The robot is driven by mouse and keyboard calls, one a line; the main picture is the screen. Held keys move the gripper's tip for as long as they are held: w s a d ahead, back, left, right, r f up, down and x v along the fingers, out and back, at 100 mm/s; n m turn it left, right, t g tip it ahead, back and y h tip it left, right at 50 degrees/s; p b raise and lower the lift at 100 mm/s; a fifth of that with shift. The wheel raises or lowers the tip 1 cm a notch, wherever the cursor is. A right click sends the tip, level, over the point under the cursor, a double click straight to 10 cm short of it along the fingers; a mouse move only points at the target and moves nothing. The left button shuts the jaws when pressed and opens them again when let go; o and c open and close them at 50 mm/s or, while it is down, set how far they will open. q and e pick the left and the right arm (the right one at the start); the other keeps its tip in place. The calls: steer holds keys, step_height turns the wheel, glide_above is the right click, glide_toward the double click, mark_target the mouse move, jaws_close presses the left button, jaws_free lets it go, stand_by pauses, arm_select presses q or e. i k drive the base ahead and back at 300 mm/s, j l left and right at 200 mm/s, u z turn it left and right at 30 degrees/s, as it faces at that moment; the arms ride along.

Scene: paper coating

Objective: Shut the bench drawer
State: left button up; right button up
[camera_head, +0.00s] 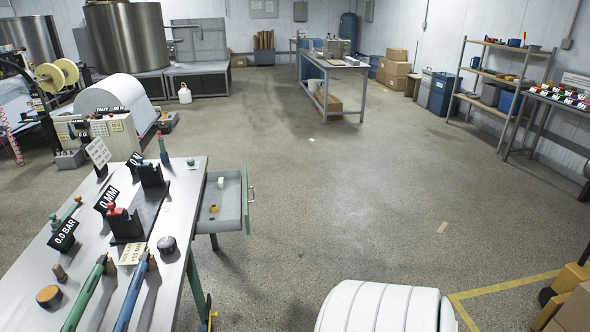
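The bench drawer (222,221) stands pulled open from the right side of the bench (193,200). It is a grey tray with a green front panel (246,200) and a small handle on its outer face. A small white item (221,183) and a small yellow-brown item (213,209) lie inside it. Neither of my grippers shows in the head view, and nothing touches the drawer.
The bench top holds display stands, a green bar, a blue bar and a dark round knob (166,245). The floor right of the drawer is clear. Cardboard boxes (572,308) stand at the lower right. A shelf rack (500,78) stands along the right wall.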

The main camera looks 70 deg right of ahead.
mark_target(229, 200)
steer(key=l+z, duration=0.8)
steer(key=z, duration=0.15)
steer(key=l+z, duration=0.45)
steer(key=i+l, duration=0.2)
steer(key=l, duration=0.15)
